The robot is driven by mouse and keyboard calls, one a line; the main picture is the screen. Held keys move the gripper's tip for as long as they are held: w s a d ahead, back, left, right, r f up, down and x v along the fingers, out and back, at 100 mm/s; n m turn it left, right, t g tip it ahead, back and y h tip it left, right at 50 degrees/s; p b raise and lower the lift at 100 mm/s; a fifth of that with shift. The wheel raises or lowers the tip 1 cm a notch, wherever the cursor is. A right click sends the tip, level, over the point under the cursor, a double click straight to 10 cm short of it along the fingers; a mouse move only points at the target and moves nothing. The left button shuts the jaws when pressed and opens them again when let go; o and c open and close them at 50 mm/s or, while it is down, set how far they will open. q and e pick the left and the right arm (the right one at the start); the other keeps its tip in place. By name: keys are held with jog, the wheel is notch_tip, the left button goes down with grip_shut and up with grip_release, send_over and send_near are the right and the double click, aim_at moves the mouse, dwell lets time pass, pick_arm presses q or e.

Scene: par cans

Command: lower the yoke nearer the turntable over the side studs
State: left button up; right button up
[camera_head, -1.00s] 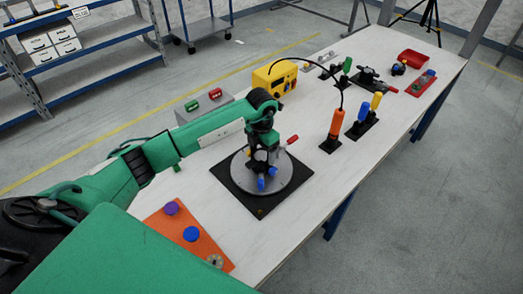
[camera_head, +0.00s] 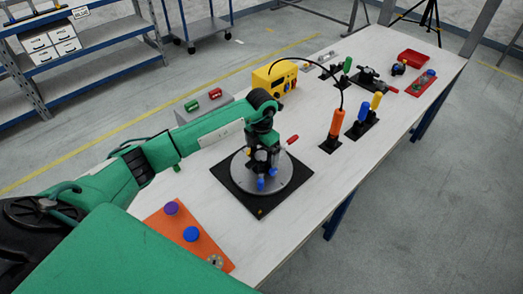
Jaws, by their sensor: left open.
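The turntable (camera_head: 291,177) is a grey disc on a black square plate near the front of the white table. My left gripper (camera_head: 266,168) points down over it, open. Two small blue parts show low at the gripper; I cannot tell whether they are fingertips or knobs. A red handle (camera_head: 292,139) sticks out just right of it. The arm and gripper cover much of the disc, and no side studs can be made out. Blue-handled (camera_head: 363,113) and yellow-handled (camera_head: 376,101) pieces stand upright on black bases; I cannot tell whether they are the yokes. My right gripper is not in view.
An orange-handled tool (camera_head: 337,123) with a black cable stands right of the turntable. The cable arches to a yellow box (camera_head: 275,76). An orange panel (camera_head: 174,224) with knobs lies at the front left. A red tray (camera_head: 412,58) is at the far end.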

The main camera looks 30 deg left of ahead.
pick_arm(q)
notch_tip(320, 180, up, 14)
jog(key=b, duration=0.3)
jog(key=shift+f, duration=0.1)
jog(key=shift+f, duration=0.15)
